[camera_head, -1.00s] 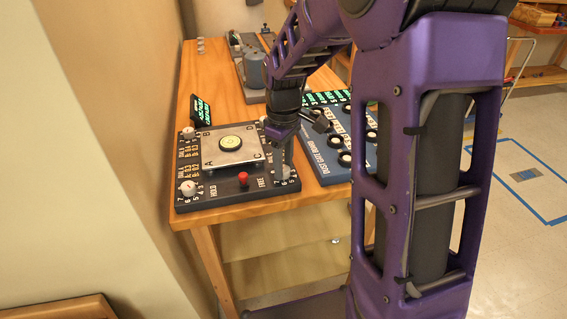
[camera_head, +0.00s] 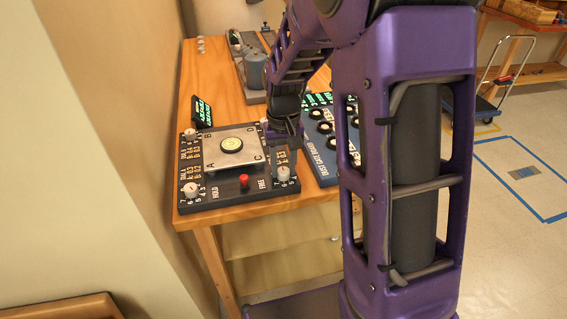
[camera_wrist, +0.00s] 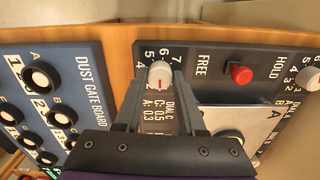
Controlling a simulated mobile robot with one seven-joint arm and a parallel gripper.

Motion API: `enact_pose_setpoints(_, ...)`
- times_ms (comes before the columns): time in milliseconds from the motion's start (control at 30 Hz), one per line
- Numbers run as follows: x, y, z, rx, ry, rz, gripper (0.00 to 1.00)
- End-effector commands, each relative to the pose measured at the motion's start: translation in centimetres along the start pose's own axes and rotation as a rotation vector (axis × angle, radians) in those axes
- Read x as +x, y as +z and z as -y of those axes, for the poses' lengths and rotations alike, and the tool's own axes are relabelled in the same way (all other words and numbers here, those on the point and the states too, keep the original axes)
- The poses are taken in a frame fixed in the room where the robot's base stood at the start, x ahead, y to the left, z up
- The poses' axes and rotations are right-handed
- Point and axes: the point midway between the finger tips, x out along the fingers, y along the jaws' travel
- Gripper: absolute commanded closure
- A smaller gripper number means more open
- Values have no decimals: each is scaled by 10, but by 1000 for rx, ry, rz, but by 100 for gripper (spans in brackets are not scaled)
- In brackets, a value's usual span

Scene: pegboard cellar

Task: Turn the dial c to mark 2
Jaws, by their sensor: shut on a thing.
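Dial c (camera_head: 283,174) is a pale round knob at the front right corner of the dark dial board (camera_head: 205,202). In the wrist view dial c (camera_wrist: 160,72) stands between the fingertips of my gripper (camera_wrist: 159,82), which is shut on it. A red line on the knob points toward the bottom of that picture, toward the "DIAL C" print. In the head view my gripper (camera_head: 284,163) comes down on the knob from above.
A red button (camera_head: 244,181) sits left of dial c, and a raised metal plate (camera_head: 215,160) lies behind. Other pale knobs are at the left corners (camera_head: 191,189). The blue dust gate board (camera_head: 322,165) is close on the right. A small green-lit display (camera_head: 202,110) stands behind.

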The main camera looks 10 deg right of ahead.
Motion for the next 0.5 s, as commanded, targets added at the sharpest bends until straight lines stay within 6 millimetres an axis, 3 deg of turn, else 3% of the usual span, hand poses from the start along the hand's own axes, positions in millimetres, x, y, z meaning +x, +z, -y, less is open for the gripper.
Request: enact_pose_setpoints(500, -2, 0, 0, 407, 0, -1, 100)
